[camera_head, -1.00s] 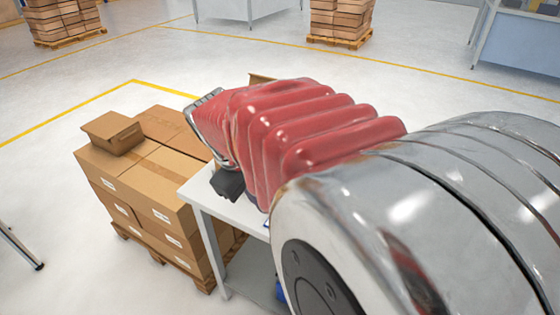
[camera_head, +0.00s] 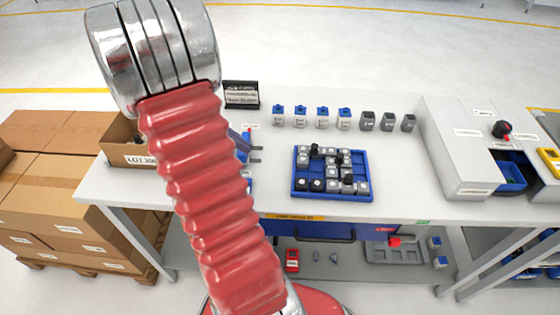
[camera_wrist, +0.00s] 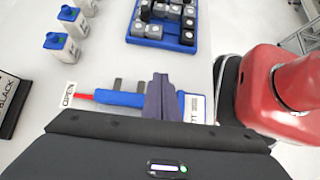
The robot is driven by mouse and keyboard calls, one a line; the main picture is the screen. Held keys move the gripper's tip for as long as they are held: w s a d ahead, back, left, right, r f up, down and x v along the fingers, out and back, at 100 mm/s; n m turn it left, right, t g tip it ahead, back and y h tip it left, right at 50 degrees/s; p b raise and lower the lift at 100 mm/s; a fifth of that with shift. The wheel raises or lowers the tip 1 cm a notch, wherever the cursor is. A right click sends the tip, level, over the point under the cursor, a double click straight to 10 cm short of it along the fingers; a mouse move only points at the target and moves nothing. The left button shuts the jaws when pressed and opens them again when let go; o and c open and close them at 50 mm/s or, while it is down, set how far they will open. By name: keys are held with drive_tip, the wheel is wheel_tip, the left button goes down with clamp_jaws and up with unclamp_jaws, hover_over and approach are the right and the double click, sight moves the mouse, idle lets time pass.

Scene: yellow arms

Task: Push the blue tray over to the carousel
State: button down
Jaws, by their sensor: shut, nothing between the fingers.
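The blue tray (camera_head: 330,197) lies flat on the middle of the white workbench, holding several grey and black cube-like pieces; its near side also shows in the wrist view (camera_wrist: 143,41). My gripper (camera_wrist: 160,82) is shut and empty in the wrist view. It points at the bench, over a blue tool with a red end (camera_wrist: 125,98) and a white label card, and is apart from the tray. In the head view my red-sleeved arm hides most of the gripper, left of the tray. I cannot make out a carousel for certain.
Several small blue-capped white bottles (camera_head: 300,120) and grey containers (camera_head: 388,123) stand behind the tray. A grey machine (camera_head: 458,150) with a blue bin stands at the right. Cartons (camera_head: 55,165) are stacked left. Bare bench lies between tray and machine.

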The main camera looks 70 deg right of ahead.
sight(364, 174)
idle(0.3)
drive_tip(key=x, duration=0.9)
drive_tip(key=shift+s+d+f, duration=0.1)
drive_tip(key=shift+s+f, duration=0.15)
drive_tip(key=s, duration=0.3)
drive_tip(key=shift+d+f, duration=0.1)
drive_tip(key=shift+d, duration=0.25)
drive_tip(key=shift+s+d, duration=0.1)
drive_tip(key=shift+s, duration=0.45)
drive_tip(key=shift+s, duration=0.1)
drive_tip(key=s+d, duration=0.1)
drive_tip(key=s, duration=0.6)
drive_tip(key=s+d, duration=0.2)
drive_tip(key=s, duration=0.5)
drive_tip(key=s+d, duration=0.1)
drive_tip(key=s, duration=0.6)
drive_tip(key=shift+d, duration=0.35)
drive_tip(key=shift+w, duration=0.15)
